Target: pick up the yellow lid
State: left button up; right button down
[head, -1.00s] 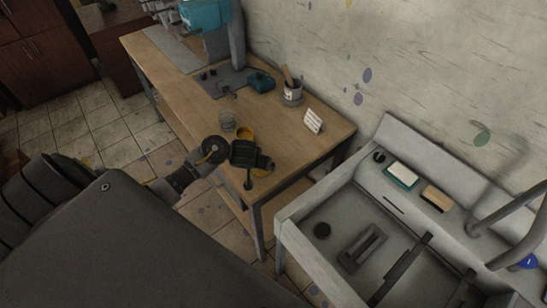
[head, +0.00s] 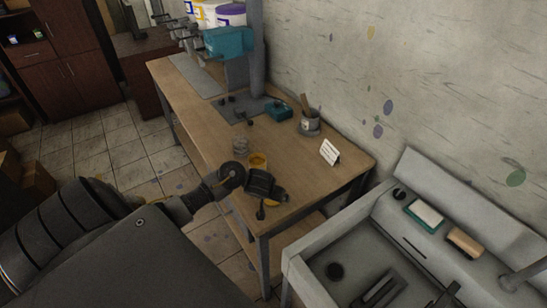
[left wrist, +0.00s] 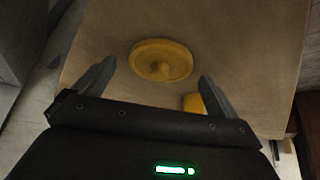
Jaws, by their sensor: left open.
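In the head view the lid (head: 281,198) is mostly hidden behind my left gripper (head: 269,203). My left gripper (left wrist: 156,72) is open and empty, pointing down over the table's near end. In the wrist view the lid appears between and just beyond its two fingertips. My right gripper is not in view.
A sink (head: 350,260) is at right.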

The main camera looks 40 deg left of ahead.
pick_arm(q)
jog(key=c, duration=1)
jog(key=shift+w+r, duration=0.1)
